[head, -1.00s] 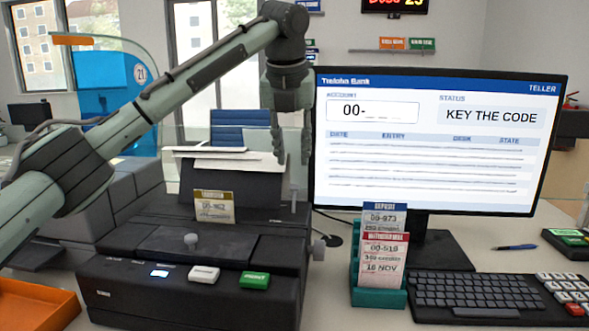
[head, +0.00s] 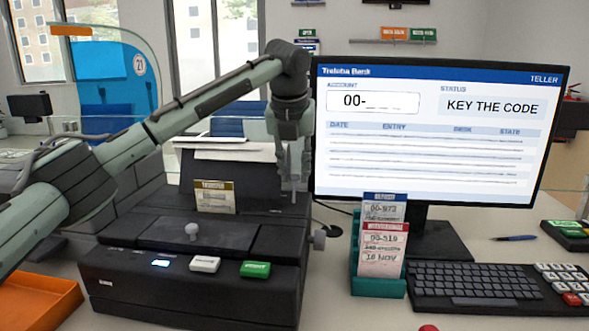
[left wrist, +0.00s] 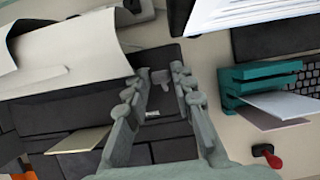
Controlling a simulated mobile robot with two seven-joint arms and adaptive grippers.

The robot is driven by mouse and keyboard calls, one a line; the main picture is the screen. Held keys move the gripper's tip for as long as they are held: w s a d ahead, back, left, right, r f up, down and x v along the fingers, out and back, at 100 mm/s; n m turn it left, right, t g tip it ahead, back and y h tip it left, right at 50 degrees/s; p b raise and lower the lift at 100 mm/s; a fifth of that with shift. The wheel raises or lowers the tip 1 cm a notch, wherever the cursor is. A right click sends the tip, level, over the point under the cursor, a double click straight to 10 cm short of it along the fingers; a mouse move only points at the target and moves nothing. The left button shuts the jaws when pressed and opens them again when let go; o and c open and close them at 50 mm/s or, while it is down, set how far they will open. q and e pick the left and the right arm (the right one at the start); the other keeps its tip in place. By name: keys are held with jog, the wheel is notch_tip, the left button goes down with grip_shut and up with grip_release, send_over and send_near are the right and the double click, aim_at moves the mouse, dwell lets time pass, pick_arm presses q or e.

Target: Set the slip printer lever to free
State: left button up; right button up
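The black slip printer (head: 190,285) stands on the counter at left of centre in the head view, paper in its back. A small pale lever shows in the left wrist view (left wrist: 160,76) near the printer's right end; my left gripper's fingers mostly hide it in the head view. My left gripper (head: 293,186) points down over that end. In the left wrist view its fingers (left wrist: 155,90) are apart, with the lever beyond and between their tips. I cannot tell whether they touch it. My right gripper is out of view.
The monitor (head: 430,130) stands close to the right of my left gripper. A teal slip holder (head: 378,286) is beside the printer, with the keyboard (head: 475,285) further right. An orange tray (head: 35,305) is at front left.

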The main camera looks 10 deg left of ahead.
pick_arm(q)
grip_shut()
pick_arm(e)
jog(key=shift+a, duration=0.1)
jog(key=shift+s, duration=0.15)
